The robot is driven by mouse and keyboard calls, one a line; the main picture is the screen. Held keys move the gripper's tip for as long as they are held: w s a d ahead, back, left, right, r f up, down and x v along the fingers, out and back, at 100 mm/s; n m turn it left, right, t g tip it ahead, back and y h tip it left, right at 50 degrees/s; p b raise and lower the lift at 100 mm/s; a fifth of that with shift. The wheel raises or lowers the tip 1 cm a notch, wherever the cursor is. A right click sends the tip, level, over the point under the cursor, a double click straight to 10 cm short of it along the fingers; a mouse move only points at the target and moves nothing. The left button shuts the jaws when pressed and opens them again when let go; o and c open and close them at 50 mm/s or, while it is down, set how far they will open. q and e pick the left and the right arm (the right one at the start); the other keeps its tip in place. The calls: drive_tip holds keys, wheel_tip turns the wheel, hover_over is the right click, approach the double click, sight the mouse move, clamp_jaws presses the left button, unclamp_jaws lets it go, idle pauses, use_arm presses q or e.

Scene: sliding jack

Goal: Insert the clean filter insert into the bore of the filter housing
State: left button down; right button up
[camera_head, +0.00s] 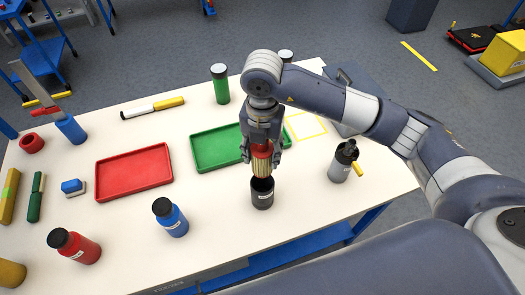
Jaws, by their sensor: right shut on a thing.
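My right gripper (262,150) points down over the table (240,240) and is shut on the red top of the filter insert (262,167), which has a pale tan, ribbed body. The filter housing (262,194), a dark upright cylinder with a grey label, stands on the table directly below. The lower end of the insert is at the housing's open top; I cannot tell whether it is inside the bore or just in front of it. My left gripper is not in view.
A green tray (207,152) lies just behind the housing and a red tray (134,187) to the left. A blue bottle (170,217) stands left of the housing and a grey bottle (343,161) to the right. A green bottle (221,88) stands further back. Table around the housing is clear.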

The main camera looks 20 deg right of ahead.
sight(263, 166)
drive_tip(key=shift+f+b, duration=2.5)
drive_tip(key=shift+f, duration=0.4)
drive_tip(key=shift+b, duration=0.5)
wheel_tip(263, 166, down, 6)
drive_tip(key=b, duration=0.5)
drive_tip(key=shift+f, duration=0.2)
idle(1.4)
drive_tip(key=o, duration=1.1)
drive_tip(key=shift+o, duration=0.2)
wheel_tip(263, 166, up, 12)
drive_tip(key=shift+r, duration=0.1)
